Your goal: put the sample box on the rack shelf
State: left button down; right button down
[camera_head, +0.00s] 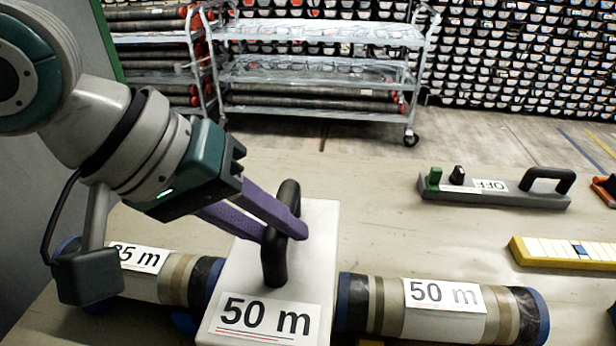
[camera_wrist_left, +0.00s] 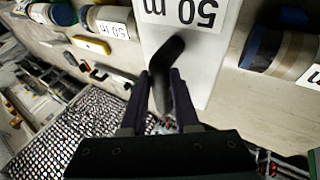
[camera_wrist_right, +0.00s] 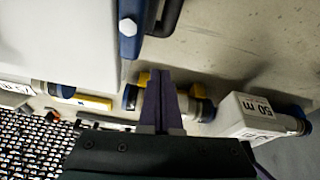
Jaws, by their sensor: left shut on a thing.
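The sample box is a white box (camera_head: 317,230) labelled "50 m" with a black handle on top. It is on the pale table in the head view, between two core pieces. My left gripper (camera_head: 285,235) is shut on the black handle (camera_head: 289,194). In the left wrist view the handle (camera_wrist_left: 168,55) runs between the purple fingers, with the box (camera_wrist_left: 203,62) beyond. My right gripper (camera_wrist_right: 163,75) shows only in its wrist view, fingers together with nothing visible between them. There the box (camera_wrist_right: 243,113) is beyond it. I cannot tell which shelf is the rack shelf.
A core labelled "50 m" (camera_head: 448,310) lies right of the box, another labelled "85 m" or similar (camera_head: 140,258) left. A grey tool marked "OFF" (camera_head: 500,196) and a yellow-edged scale bar (camera_head: 560,252) lie right. A metal shelf cart (camera_head: 320,70) stands behind the table.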

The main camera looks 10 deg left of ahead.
pick_arm(q)
jog(key=shift+w+f+b, duration=0.1)
jog(key=shift+f+b, duration=0.3)
jog(key=shift+f, duration=2.2)
pick_arm(e)
jog(key=shift+f, duration=0.45)
pick_arm(q)
jog(key=c, duration=1.1)
grip_release()
jog(key=shift+f, duration=0.25)
jog(key=o, duration=0.4)
pick_arm(e)
jog(key=shift+a, duration=0.1)
pick_arm(q)
jog(key=shift+o, duration=0.2)
jog(key=shift+r, duration=0.1)
